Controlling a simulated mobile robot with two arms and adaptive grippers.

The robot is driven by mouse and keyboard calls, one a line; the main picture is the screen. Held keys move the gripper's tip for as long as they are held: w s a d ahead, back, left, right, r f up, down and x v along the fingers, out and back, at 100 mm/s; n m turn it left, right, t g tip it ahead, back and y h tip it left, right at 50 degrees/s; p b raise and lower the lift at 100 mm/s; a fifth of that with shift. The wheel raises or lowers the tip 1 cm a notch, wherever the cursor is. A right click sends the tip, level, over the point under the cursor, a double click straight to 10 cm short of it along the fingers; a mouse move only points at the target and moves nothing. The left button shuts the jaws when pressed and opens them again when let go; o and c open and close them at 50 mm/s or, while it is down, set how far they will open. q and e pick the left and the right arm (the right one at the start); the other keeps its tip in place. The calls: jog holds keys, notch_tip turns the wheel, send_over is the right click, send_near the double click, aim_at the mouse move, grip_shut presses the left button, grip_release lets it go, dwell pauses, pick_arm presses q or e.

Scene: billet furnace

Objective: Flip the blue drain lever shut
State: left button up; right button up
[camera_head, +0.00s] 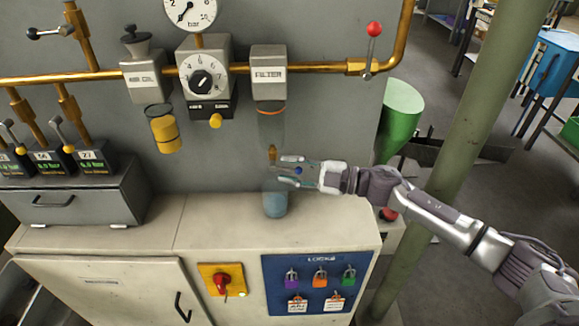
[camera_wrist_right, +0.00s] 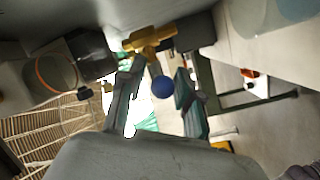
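The blue drain lever shows as a blue ball knob (camera_wrist_right: 163,87) in the right wrist view. It lies between the two fingers of my right gripper (camera_wrist_right: 157,76), with gaps on both sides. A brass drain fitting (camera_wrist_right: 150,39) is just beyond the fingertips; in the head view it (camera_head: 272,152) hangs below the clear filter bowl (camera_head: 271,127). My right gripper (camera_head: 287,170) reaches in from the right, open, just below and right of this fitting. The small blue knob (camera_head: 298,170) shows between its fingers. The lever's stem is mostly hidden. My left gripper is not in view.
A clear jar with bluish contents (camera_head: 275,205) stands on the cabinet top (camera_head: 190,225) under the drain. The regulator (camera_head: 203,80) and a brass pipe (camera_head: 320,67) with a red-knobbed lever (camera_head: 374,29) are above. A green post (camera_head: 480,110) stands behind my right arm.

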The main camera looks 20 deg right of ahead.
jog(key=shift+w+a, duration=0.15)
jog(key=shift+a, duration=0.05)
grip_shut()
jog(key=r+g+h+p, duration=0.1)
jog(key=p, duration=0.6)
jog(key=shift+r, duration=0.2)
jog(key=shift+f+n+h+p, duration=0.3)
jog(key=shift+h+p, duration=0.2)
jog(key=shift+p, duration=0.35)
